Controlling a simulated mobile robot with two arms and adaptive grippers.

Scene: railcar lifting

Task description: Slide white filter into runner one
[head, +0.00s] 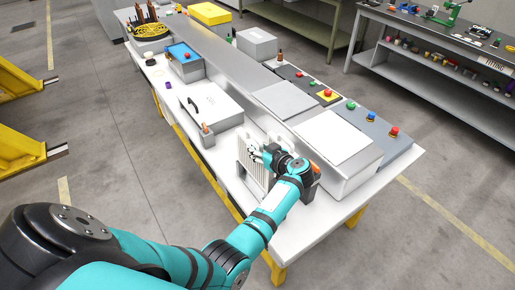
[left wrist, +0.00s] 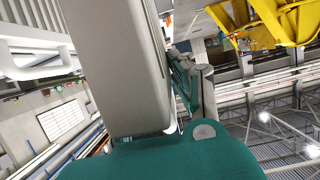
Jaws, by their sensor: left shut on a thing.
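My left arm reaches across to the near side of the long workbench. My left gripper (head: 262,153) is shut on the white filter (head: 245,158), a pale upright panel with ribs, at the bench's front edge. In the left wrist view a large pale grey slab (left wrist: 128,65) fills the upper middle, close to the gripper, and hides much behind it. I cannot make out runner one, nor whether the filter touches it. My right gripper is in neither view.
The bench (head: 290,235) has a bare corner at its near right end. A white box (head: 335,140) with a flat top stands behind the gripper. A white case with a black handle (head: 205,108) sits left of it. Yellow machinery (head: 20,150) stands across the floor.

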